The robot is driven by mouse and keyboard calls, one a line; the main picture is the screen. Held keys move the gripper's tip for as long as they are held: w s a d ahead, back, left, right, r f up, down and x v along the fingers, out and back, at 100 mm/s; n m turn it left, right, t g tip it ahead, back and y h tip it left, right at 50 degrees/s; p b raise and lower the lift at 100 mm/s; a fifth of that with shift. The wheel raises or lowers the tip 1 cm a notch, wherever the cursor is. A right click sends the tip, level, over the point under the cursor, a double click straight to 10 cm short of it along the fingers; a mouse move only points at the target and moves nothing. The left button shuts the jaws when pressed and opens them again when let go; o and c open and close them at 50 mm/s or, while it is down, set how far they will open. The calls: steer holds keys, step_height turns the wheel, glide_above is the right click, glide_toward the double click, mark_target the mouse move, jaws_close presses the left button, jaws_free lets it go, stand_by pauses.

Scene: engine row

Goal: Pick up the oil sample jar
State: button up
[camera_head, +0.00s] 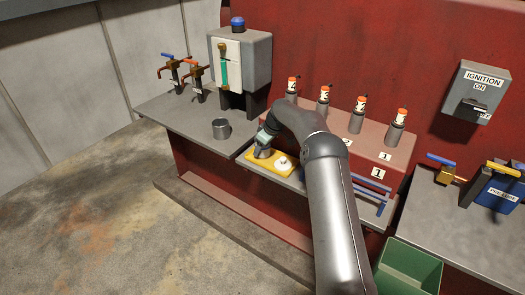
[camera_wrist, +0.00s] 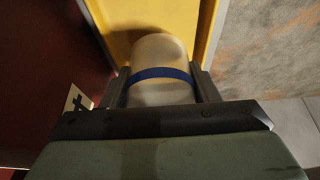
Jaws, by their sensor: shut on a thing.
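The oil sample jar (camera_wrist: 160,58) shows in the wrist view as a pale, rounded jar with a blue band. It sits between the two fingers of my gripper (camera_wrist: 160,88), which is shut on it. In the head view my gripper (camera_head: 263,150) is over the left part of a yellow tray (camera_head: 275,171). The yellow tray also shows behind the jar in the wrist view (camera_wrist: 207,30). I cannot tell whether the jar touches the tray. A small white round item (camera_head: 283,163) lies on the tray, to the right of my gripper.
Several orange-topped plugs (camera_head: 323,100) stand on the red engine block behind the tray. Blue rails (camera_head: 370,192) run right of the tray. A green bin (camera_head: 408,268) is at lower right. Floor at left is clear.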

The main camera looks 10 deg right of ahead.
steer(key=s+d+r+b, duration=0.5)
steer(key=s+r, duration=0.6)
steer(key=s, duration=0.1)
steer(key=s+a+f+m+h, duration=0.1)
steer(key=s+a+f+m, duration=0.1)
steer(key=s+a+f, duration=0.3)
steer(key=s+a+f+m, duration=0.1)
steer(key=s+f+m, duration=0.15)
steer(key=f, duration=0.45)
steer(key=s+f+m+t+h, duration=0.1)
steer(key=s+f+m+h, duration=0.1)
steer(key=s+f+m, duration=0.2)
steer(key=s+d+f, duration=0.1)
steer(key=s+f, duration=0.2)
steer(key=s, duration=0.5)
steer(key=shift+s+f+m, duration=0.35)
steer(key=shift+f, duration=0.05)
